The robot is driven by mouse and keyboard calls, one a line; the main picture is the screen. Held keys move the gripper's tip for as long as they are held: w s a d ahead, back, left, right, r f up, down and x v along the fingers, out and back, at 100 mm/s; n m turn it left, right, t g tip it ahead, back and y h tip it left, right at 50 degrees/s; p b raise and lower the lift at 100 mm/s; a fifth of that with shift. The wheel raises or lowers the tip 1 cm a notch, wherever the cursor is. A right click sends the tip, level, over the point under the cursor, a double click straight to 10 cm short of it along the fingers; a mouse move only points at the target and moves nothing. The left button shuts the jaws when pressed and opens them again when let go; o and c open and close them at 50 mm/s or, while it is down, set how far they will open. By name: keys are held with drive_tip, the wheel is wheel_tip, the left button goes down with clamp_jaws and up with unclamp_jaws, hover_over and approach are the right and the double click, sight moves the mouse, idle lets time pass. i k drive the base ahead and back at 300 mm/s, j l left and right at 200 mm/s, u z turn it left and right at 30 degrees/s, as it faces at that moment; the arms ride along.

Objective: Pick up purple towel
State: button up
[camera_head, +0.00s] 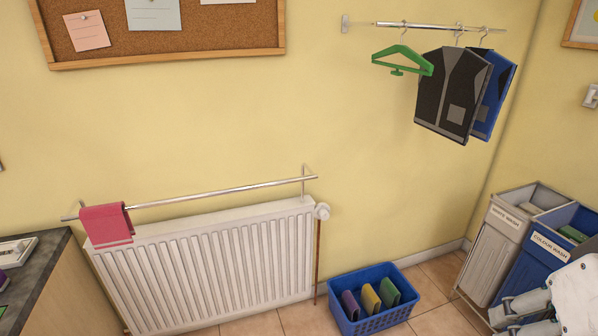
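A purple towel (350,305) stands folded in the left part of a blue basket (371,325) on the floor. A yellow towel (371,298) and a green towel (389,293) stand to its right in the same basket. The lower part of the purple towel is hidden by the basket wall. My gripper (506,318) is at the bottom right corner, right of the basket and apart from it. It is partly cut off by the frame edge, and whether its fingers are open or shut is unclear.
A white radiator (205,262) stands left of the basket, with a pink towel (106,224) on the rail above. White wash and colour wash bins (495,245) stand at the right. A counter (45,275) is at the left edge. Tiled floor is clear between basket and bins.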

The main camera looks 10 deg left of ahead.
sight(350, 308)
drive_tip(key=i+l+u, duration=0.35)
drive_tip(key=i+l, duration=0.2)
drive_tip(key=i+l+u, duration=0.3)
drive_tip(key=i+l, duration=0.2)
drive_tip(key=l, duration=0.25)
drive_tip(key=i+l+u, duration=0.2)
drive_tip(key=l, duration=0.2)
drive_tip(key=i+l+u, duration=0.15)
drive_tip(key=l, duration=0.3)
drive_tip(key=i+j, duration=0.05)
